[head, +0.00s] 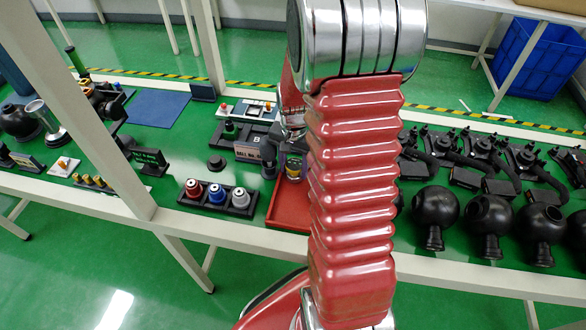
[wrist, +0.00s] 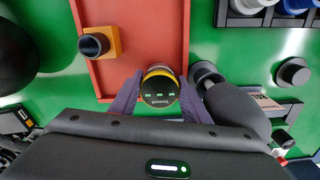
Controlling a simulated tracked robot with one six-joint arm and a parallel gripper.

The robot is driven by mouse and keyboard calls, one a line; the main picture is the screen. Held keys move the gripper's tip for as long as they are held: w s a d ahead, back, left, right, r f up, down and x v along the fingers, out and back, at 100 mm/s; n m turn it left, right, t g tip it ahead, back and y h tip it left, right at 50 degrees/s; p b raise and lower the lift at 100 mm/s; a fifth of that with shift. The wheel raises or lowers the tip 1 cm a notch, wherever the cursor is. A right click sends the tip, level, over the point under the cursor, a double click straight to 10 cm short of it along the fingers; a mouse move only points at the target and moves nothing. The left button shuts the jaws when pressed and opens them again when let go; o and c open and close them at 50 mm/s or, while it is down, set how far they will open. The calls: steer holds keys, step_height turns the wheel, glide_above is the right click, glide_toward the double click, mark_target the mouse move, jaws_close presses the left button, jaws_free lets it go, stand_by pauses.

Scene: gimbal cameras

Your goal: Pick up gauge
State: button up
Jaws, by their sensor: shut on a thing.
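The gauge (wrist: 159,92) has a round black face with small green marks and a yellow rim. In the wrist view it sits between the purple fingers of my gripper (wrist: 157,98), which is shut on it. It is over the near edge of the red tray (wrist: 133,72); its height above the tray is hard to tell. In the head view a dark, yellow-banded cylinder, apparently the gauge (head: 294,166), shows beside my red arm above the red tray (head: 285,212). My arm hides most of the gripper there.
An orange block with a dark cylinder (wrist: 99,43) lies in the tray. A black rounded part (wrist: 235,105) stands close right of the gripper. A black rack with red, blue and white pots (head: 217,196) is left of the tray. Several black spherical housings (head: 436,207) stand at the right.

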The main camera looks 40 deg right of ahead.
mark_target(295, 165)
step_height(295, 165, up, 18)
stand_by(0.5)
steer(key=shift+s+f, duration=0.1)
stand_by(0.5)
